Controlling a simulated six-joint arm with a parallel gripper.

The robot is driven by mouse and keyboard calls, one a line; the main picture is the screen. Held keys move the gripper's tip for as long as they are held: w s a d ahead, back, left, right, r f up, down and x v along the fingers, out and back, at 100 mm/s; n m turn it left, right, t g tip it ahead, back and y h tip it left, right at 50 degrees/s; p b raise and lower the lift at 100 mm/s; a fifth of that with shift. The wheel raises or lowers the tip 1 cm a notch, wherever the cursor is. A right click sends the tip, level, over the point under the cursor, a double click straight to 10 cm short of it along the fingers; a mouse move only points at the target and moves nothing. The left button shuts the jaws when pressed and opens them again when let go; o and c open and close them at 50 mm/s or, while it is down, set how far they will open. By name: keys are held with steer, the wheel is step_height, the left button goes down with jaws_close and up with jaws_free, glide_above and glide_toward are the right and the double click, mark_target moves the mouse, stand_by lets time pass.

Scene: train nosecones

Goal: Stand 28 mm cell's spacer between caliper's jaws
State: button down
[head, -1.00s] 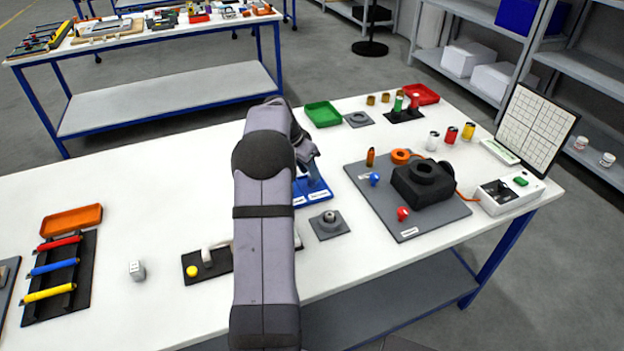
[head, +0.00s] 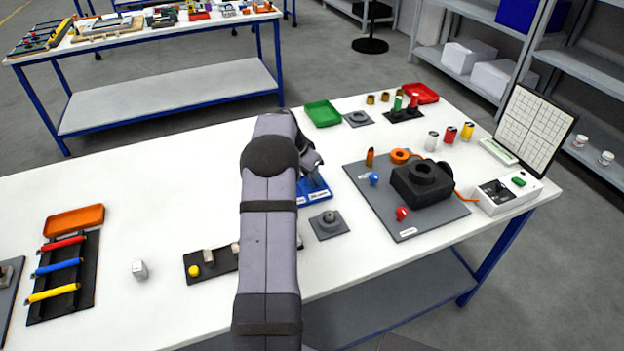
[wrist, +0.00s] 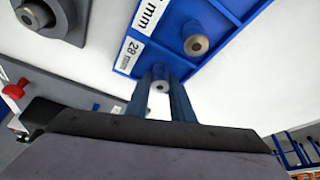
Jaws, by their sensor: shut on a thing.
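The blue tray (wrist: 226,32) has cells with white labels; the "28 mm" label (wrist: 130,54) is readable in the wrist view. My gripper (wrist: 160,78) is at that tray, with its fingers shut on a small grey ringed spacer (wrist: 161,87) near the 28 mm label. I cannot tell whether this spacer still touches the tray. A second spacer (wrist: 197,44) stands in the neighbouring cell. In the head view my arm partly hides the blue tray (head: 318,196) and the spacers. A dark fixture with a yellow knob (head: 194,271) and pale blocks may be the caliper; its right end is hidden.
A grey plate with a round metal part (head: 329,218) lies right of the arm. A larger grey plate (head: 410,230) carries a black block. A small whitish block (head: 140,270) and a rack of coloured rods (head: 58,275) are at left.

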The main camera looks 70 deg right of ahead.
mark_target(122, 327)
steer(key=shift+r, duration=0.1)
